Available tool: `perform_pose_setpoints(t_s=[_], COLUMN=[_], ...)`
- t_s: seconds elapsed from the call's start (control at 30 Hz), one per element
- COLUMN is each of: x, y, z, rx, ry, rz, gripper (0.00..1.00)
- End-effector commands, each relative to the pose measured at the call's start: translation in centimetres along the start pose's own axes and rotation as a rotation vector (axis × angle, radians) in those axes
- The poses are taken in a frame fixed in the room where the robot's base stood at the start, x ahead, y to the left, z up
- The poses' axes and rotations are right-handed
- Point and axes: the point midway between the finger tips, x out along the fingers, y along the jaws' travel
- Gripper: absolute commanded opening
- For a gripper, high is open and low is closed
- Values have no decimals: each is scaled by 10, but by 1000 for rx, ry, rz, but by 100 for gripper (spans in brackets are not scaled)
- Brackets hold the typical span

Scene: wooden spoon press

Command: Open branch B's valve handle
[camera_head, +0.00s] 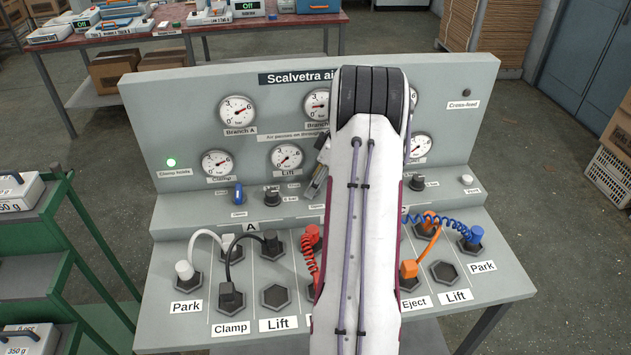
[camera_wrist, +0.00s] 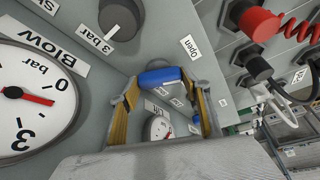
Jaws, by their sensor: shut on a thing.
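A blue valve handle (camera_wrist: 160,77) sits between the yellow-padded fingers of my gripper (camera_wrist: 164,88) in the wrist view. The gripper is shut on it, one finger at each end of the visible blue part. An "Open" label (camera_wrist: 190,47) is on the panel close by. In the head view my arm covers this handle and most of the gripper; only a part of my gripper (camera_head: 318,180) shows left of the arm. Another blue handle (camera_head: 239,194), under the Clamp gauge on branch A's side, stands upright and apart from the gripper.
A dark knob (camera_wrist: 118,18) marked 3 bar and the Blow gauge (camera_wrist: 30,95) are close to the gripper. Plugs with coiled hoses, such as the red plug (camera_head: 312,237), stand on the lower deck. A green light (camera_head: 171,162) is lit at the panel's left.

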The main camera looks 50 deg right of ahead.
Motion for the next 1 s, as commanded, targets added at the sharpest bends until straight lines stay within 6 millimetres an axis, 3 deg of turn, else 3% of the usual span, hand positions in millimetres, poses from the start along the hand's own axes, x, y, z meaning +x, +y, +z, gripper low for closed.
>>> perform_pose_setpoints(t_s=[0.6, 0.63, 0.7, 0.93, 1.0], x=[1, 1, 1, 0, 0], y=[0, 0, 0, 0, 1], z=[2, 2, 2, 1, 0], rx=[-55, -55, -55, -55, -55], ry=[-3, -3, -3, -1, -1], rz=[-26, -26, -25, -23, -22], gripper=[26, 52, 64, 64, 47])
